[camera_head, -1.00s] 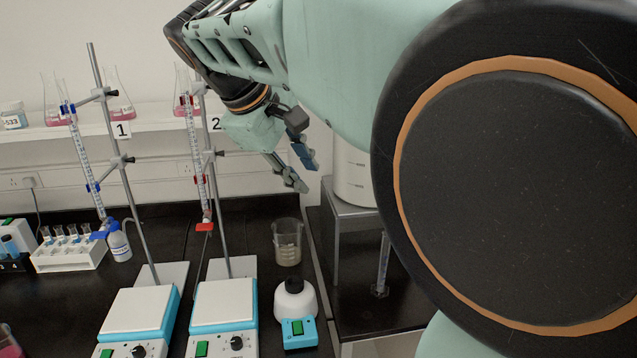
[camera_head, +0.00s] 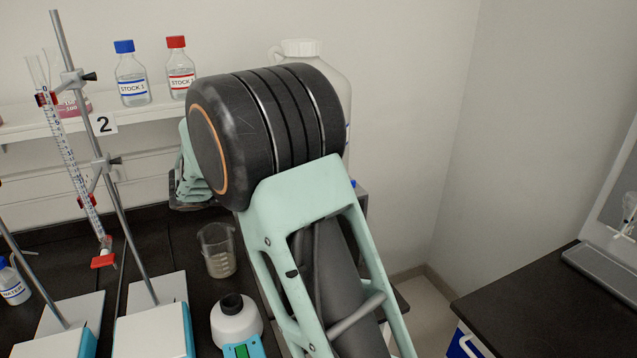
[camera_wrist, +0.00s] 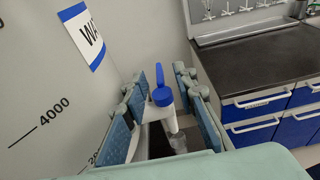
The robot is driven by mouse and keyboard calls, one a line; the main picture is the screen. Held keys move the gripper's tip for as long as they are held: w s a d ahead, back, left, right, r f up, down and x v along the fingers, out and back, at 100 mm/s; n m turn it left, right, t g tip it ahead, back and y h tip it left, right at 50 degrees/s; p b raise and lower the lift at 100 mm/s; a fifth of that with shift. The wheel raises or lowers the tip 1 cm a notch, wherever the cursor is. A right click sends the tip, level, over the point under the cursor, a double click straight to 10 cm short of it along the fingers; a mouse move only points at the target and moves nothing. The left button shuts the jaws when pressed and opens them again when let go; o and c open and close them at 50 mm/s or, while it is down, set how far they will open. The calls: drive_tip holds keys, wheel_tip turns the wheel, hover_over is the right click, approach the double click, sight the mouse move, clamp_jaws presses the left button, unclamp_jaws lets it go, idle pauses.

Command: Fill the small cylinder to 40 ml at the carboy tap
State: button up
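The carboy (camera_head: 345,95) stands behind my arm in the head view, mostly covered. In the wrist view the carboy (camera_wrist: 50,110) fills the left side, with its printed graduations and part of a blue-edged label. Its tap (camera_wrist: 161,95) has a blue handle and a white spout. My gripper (camera_wrist: 169,78) is open, with one finger on each side of the blue handle; I cannot tell whether either touches it. A small clear grey shape below the spout may be the small cylinder (camera_wrist: 178,143); its liquid level cannot be read.
A beaker (camera_head: 218,250) and a white-topped mixer (camera_head: 236,318) stand left of my arm. Hotplate stirrers (camera_head: 155,332) and a burette stand (camera_head: 105,160) are farther left. Stock bottles (camera_head: 132,75) sit on the shelf. A dark bench with blue drawers (camera_wrist: 265,105) is at right.

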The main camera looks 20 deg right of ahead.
sight(355, 184)
drive_tip(key=d, duration=0.2)
drive_tip(key=d+f, duration=0.1)
drive_tip(key=d, duration=0.4)
drive_tip(key=shift+w+d+f, duration=0.2)
drive_tip(key=shift+d+f, duration=0.05)
drive_tip(key=shift+d, duration=0.1)
clamp_jaws()
